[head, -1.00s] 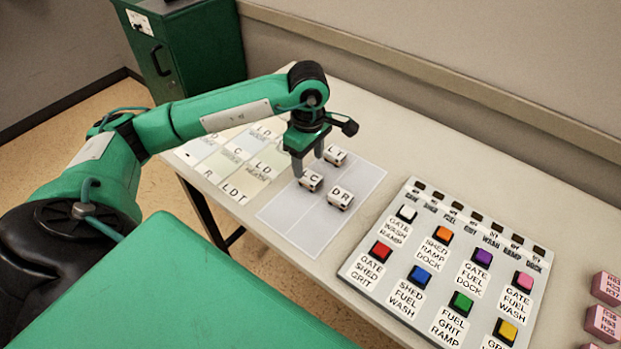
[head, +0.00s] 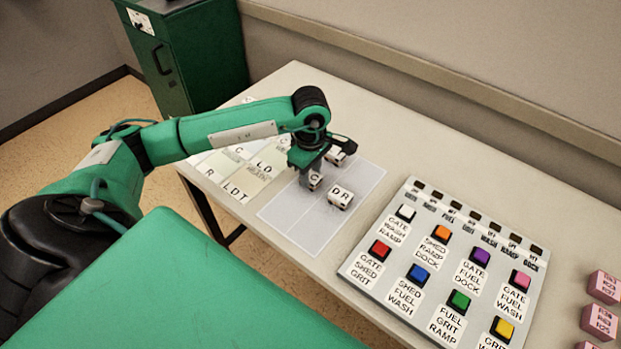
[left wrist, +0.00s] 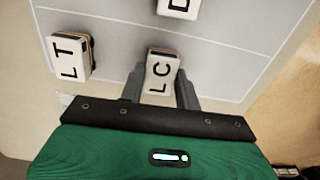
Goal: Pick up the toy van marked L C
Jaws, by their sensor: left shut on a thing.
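The toy van marked L C (left wrist: 161,72) is a small white block with black letters, and it sits between the two fingers of my left gripper (left wrist: 160,88) in the left wrist view. My left gripper is shut on it. In the head view the same van (head: 315,180) is partly hidden behind the left gripper (head: 309,172), low over the pale mat (head: 299,222). I cannot tell whether it still touches the mat. My right gripper is not in view.
The van marked D R (head: 341,196) stands close by, right of the gripper. The van marked L T (left wrist: 70,57) stands on the other side, partly hidden in the head view. Lettered cards lie left of the mat. A panel of coloured buttons (head: 447,262) lies to the right.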

